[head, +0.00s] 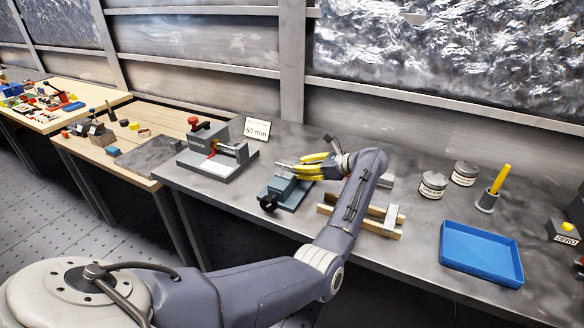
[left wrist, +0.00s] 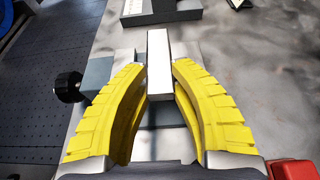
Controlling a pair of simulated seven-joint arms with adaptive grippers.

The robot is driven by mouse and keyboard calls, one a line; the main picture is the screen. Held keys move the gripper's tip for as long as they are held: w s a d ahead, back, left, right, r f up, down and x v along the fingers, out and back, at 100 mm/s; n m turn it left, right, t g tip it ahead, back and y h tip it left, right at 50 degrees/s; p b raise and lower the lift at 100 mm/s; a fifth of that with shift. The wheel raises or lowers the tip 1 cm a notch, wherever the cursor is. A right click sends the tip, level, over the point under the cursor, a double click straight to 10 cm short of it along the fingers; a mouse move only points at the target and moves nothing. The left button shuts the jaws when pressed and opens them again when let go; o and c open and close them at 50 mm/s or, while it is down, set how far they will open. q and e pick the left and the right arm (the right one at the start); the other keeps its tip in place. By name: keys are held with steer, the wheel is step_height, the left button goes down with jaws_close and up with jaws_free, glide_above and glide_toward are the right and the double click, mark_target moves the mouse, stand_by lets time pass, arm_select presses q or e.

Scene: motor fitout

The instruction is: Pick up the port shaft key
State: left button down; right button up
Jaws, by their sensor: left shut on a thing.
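The port shaft key (left wrist: 159,62) appears as a plain silver rectangular bar in the left wrist view. My left gripper (left wrist: 159,75), with yellow ribbed fingers, is shut on it from both sides. In the head view the left gripper (head: 290,168) is over the blue-grey vise (head: 284,194) on the grey bench. The vise's black knob (left wrist: 67,87) shows at the left of the left wrist view. The key lies between the vise's light jaws in that view; I cannot tell whether it touches them. My right gripper is not in view.
A press with a red knob (head: 193,122) and a "60 mm" sign (head: 257,129) stand left of and behind the vise. Wooden rails (head: 367,229), two tins (head: 433,185), a yellow-handled tool (head: 500,180) in a holder and an empty blue tray (head: 480,254) are to the right.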

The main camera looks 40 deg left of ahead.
arm_select(q)
step_height(320, 180, up, 20)
stand_by(0.8)
stand_by(1.0)
